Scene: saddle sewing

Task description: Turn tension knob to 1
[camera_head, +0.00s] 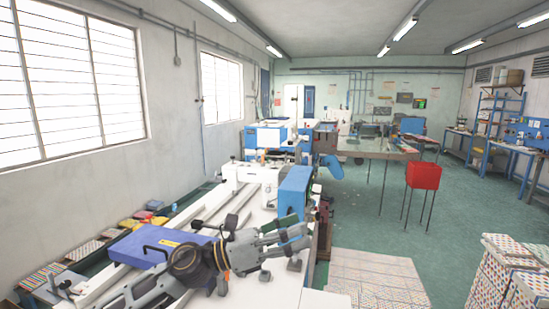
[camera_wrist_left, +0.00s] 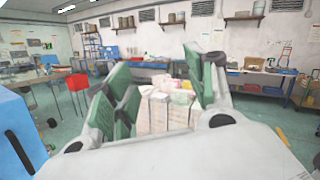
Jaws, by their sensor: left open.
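The tension knob cannot be made out in either view. A white sewing machine (camera_head: 252,174) with a blue box-shaped part (camera_head: 294,190) stands on the white worktable (camera_head: 262,292). My left gripper (camera_head: 297,238) is over the worktable, in front of the blue part in the head view and partly covering its lower end. Its green-padded fingers (camera_wrist_left: 158,82) are spread with nothing held between them in the left wrist view. The blue part is at the left edge of that view (camera_wrist_left: 18,135), beside the gripper. My right gripper is not in view.
A blue case (camera_head: 160,246) lies on the worktable behind my left arm. A red bin (camera_head: 423,176) on thin legs stands across the aisle. Stacks of patterned material (camera_head: 500,268) stand at the lower right. The green floor (camera_head: 372,222) between them is open.

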